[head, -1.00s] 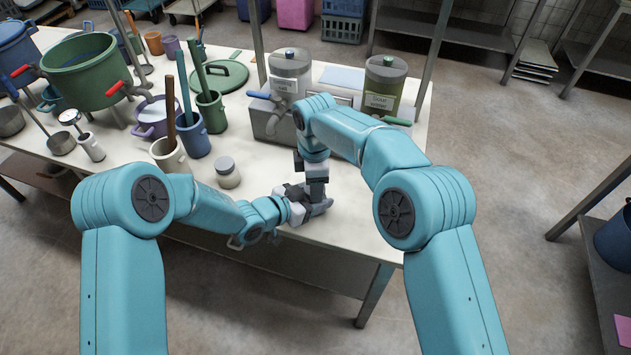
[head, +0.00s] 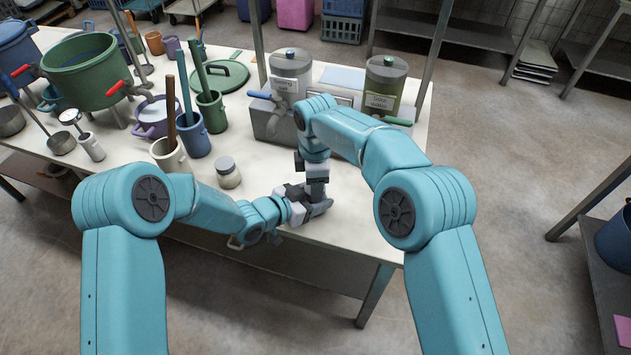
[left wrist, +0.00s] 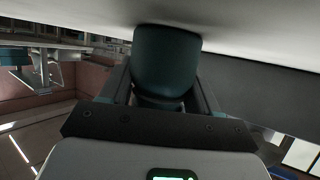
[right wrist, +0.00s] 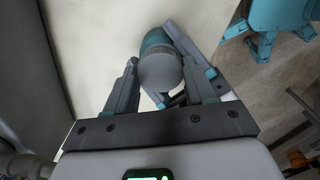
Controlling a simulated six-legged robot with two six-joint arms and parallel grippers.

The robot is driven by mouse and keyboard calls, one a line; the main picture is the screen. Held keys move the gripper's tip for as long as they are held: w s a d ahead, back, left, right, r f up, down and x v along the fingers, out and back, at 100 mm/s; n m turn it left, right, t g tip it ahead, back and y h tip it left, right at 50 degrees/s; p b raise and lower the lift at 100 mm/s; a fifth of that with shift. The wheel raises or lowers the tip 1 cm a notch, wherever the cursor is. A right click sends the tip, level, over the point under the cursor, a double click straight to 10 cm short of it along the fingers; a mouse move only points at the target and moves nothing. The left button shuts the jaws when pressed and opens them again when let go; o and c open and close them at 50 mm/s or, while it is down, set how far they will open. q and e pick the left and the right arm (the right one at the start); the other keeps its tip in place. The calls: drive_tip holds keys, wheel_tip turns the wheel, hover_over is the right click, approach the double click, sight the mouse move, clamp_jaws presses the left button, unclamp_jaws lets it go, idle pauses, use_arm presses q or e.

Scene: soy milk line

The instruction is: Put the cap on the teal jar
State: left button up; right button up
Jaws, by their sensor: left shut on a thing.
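The teal jar (left wrist: 167,60) is between the fingers of my left gripper (left wrist: 160,95), which is shut on it. The jar's teal side also shows in the right wrist view (right wrist: 155,40). A pale grey cap (right wrist: 160,73) with a ribbed edge is at the jar's near end, in line with it; whether it is seated I cannot tell. The fingers of my right gripper (right wrist: 160,66) are on both sides of the cap; whether they press on it is unclear. In the head view my right gripper (head: 316,182) points down above my left gripper (head: 316,208), and they hide the jar.
A small jar with a grey lid (head: 228,172) stands left of my grippers. Pots, including a green pot (head: 88,75), and cups crowd the table's left. The table's front right corner is clear.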

use_arm(q)
drive_tip(key=shift+w+a+r, duration=0.1)
drive_tip(key=shift+w+r, duration=0.25)
use_arm(e)
drive_tip(key=shift+s+d+f+g, duration=0.15)
drive_tip(key=shift+s+f+g, duration=0.2)
drive_tip(key=shift+f, duration=0.45)
use_arm(q)
drive_tip(key=shift+w+f, duration=0.1)
drive_tip(key=shift+f, duration=0.05)
use_arm(e)
wheel_tip(320, 180, up, 4)
drive_tip(key=shift+w+f, duration=0.1)
drive_tip(key=shift+f, duration=0.05)
use_arm(q)
drive_tip(key=shift+s, duration=0.2)
use_arm(e)
drive_tip(key=shift+r, duration=0.25)
use_arm(q)
drive_tip(key=shift+f, duration=0.1)
use_arm(e)
drive_tip(key=c, duration=0.6)
drive_tip(key=shift+c, duration=1.2)
drive_tip(key=shift+r, duration=0.1)
drive_tip(key=shift+f, duration=0.2)
drive_tip(key=shift+f, duration=0.2)
drive_tip(key=shift+f, duration=0.4)
